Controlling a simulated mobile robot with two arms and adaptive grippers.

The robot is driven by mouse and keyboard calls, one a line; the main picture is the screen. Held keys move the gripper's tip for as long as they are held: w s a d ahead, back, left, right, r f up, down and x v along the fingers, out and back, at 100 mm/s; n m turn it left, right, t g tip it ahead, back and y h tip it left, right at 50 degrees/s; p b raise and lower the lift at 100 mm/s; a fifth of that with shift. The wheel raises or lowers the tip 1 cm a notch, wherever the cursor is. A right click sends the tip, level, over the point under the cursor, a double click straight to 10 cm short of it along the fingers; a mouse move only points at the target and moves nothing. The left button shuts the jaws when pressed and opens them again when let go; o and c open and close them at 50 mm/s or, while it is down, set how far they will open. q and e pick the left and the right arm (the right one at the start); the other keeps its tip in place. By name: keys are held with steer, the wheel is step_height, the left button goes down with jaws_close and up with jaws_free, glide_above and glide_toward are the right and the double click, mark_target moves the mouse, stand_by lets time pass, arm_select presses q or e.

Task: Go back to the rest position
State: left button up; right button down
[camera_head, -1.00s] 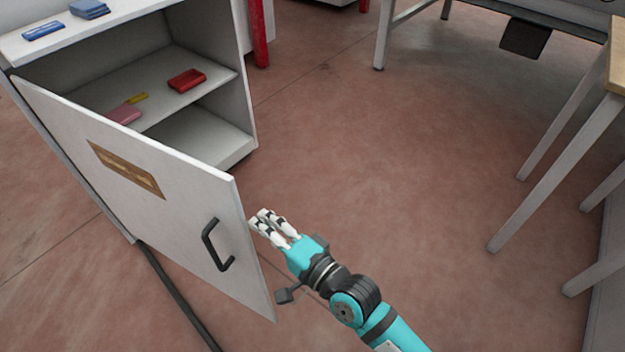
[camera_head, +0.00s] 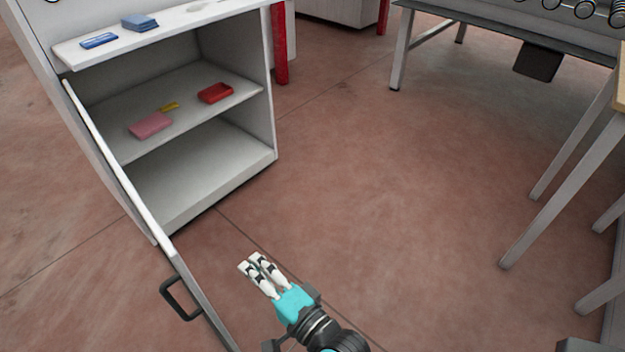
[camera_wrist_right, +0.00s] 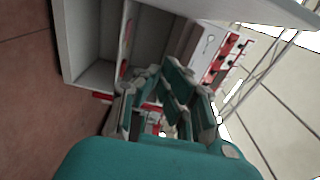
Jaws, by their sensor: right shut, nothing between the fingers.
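My right gripper (camera_head: 254,264) is shut and empty in the lower middle of the head view, over the floor to the right of the open cabinet door (camera_head: 138,205). Its closed fingers also show in the right wrist view (camera_wrist_right: 170,88). The gripper is apart from the door, whose black handle (camera_head: 180,298) faces left. My left gripper is not in view.
The open white cabinet (camera_head: 205,165) holds a pink block (camera_head: 150,125), a small yellow one (camera_head: 169,106) and a red one (camera_head: 215,93) on its shelf. Blue items (camera_head: 140,22) lie on top. A table leg (camera_head: 560,180) stands at right. The middle floor is clear.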

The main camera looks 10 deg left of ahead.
steer(key=v, duration=0.7)
steer(key=shift+d, duration=0.15)
steer(key=shift+f, duration=0.1)
